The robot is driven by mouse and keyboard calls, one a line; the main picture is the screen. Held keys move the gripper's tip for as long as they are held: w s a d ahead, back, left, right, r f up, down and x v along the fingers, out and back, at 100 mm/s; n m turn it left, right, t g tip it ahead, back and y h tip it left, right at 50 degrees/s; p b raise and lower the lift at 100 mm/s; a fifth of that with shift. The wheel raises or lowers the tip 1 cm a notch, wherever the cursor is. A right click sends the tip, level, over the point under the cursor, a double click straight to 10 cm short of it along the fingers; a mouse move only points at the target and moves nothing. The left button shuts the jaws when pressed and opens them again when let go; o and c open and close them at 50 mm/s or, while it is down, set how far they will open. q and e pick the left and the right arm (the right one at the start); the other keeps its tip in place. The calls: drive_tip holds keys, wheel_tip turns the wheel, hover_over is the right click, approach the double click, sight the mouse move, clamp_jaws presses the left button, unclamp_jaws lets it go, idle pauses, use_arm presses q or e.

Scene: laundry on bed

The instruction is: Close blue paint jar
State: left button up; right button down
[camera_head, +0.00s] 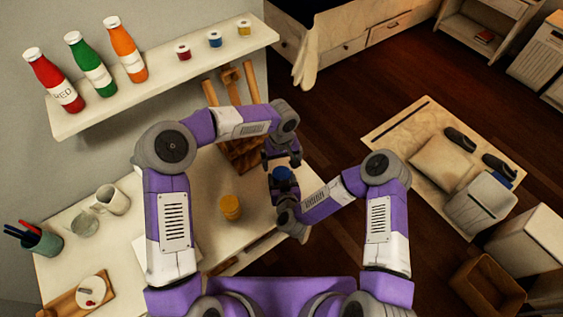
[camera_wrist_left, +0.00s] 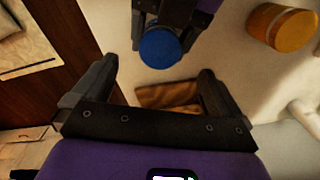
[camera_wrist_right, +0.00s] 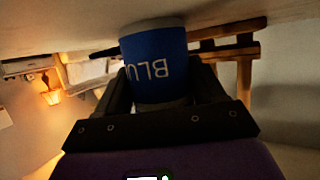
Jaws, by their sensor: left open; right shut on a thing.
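The blue paint jar (camera_head: 282,173) is between my two grippers over the table. In the right wrist view the jar (camera_wrist_right: 158,65) is close up, with part of its blue lettered label showing and a pale rim at its top. My right gripper (camera_head: 283,184) is shut on its sides. My left gripper (camera_head: 282,158) is open and empty, just beyond the jar in the head view. In the left wrist view the round blue top of the jar (camera_wrist_left: 160,47) lies ahead of the open fingers (camera_wrist_left: 154,75). I cannot tell whether that top is a lid or paint.
A wall shelf (camera_head: 165,75) holds paint bottles and small jars. Mugs (camera_head: 112,200) and a brush cup (camera_head: 40,240) are at the left.

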use_arm(q)
wheel_tip(320, 180, up, 11)
idle(0.3)
drive_tip(key=shift+f, duration=0.1)
use_arm(e)
unclamp_jaws()
use_arm(q)
drive_tip(key=shift+r+p, duration=0.45)
use_arm(e)
drive_tip(key=shift+v, duration=3.8)
